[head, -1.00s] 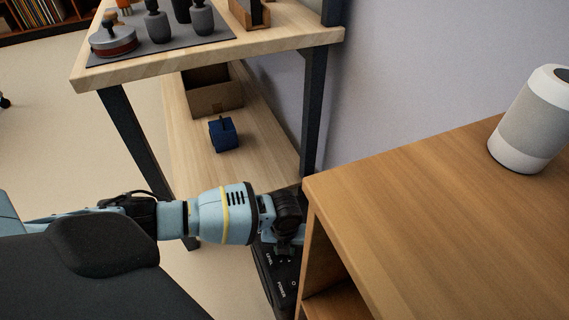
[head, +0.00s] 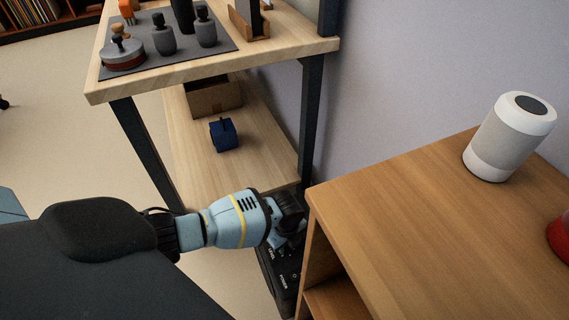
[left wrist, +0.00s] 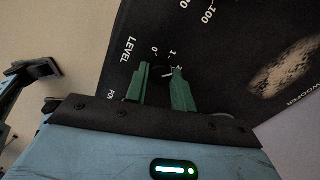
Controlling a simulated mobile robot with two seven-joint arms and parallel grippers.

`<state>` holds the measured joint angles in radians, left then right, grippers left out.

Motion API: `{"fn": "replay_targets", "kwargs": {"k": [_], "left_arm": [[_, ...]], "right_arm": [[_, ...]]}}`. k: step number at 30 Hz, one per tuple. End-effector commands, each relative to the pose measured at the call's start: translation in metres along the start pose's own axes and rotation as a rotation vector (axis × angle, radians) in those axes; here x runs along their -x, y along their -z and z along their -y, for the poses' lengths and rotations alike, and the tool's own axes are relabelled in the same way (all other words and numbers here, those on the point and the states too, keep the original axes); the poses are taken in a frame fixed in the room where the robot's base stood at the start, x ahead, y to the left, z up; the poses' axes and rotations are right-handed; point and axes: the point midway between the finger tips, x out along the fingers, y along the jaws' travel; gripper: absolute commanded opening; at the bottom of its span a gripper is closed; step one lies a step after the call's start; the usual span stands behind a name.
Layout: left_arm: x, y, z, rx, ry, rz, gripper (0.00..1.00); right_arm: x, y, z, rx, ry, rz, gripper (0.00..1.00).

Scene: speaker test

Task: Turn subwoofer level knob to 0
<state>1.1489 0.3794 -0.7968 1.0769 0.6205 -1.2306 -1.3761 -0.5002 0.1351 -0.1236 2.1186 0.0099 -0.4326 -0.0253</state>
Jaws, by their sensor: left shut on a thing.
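The black subwoofer (head: 286,285) stands on the floor between the wooden cabinet and the shelf unit. Its top panel, with white lettering, also shows in the left wrist view (left wrist: 225,55). The dark level knob (left wrist: 163,73) sits beside the word LEVEL, with the marks 0, 1 and 2 around it. A short white line on the knob appears to point toward the 1 and 2 side, away from 0. My left gripper (head: 293,240) reaches down to the panel. Its green fingers (left wrist: 163,88) are shut on the knob, one on each side. My right gripper is not in view.
The wooden cabinet (head: 420,230) stands close to the right of my left gripper, with a white-and-grey speaker (head: 508,138) on top and a red thing (head: 560,238) at the picture's edge. The shelf unit (head: 240,165) holds a blue box (head: 223,135).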

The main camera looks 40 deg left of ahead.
Motion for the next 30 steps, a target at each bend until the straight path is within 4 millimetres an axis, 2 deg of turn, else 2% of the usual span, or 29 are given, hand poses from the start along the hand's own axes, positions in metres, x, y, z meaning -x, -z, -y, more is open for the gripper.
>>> {"fn": "replay_targets", "kwargs": {"k": [15, 30], "left_arm": [[0.002, -0.001, 0.001, 0.494, -0.001, 0.001, 0.02], [0.001, -0.002, 0.000, 0.969, -0.001, 0.002, 0.02]], "right_arm": [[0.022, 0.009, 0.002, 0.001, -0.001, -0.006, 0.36], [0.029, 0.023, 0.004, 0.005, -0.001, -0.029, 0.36]]}}
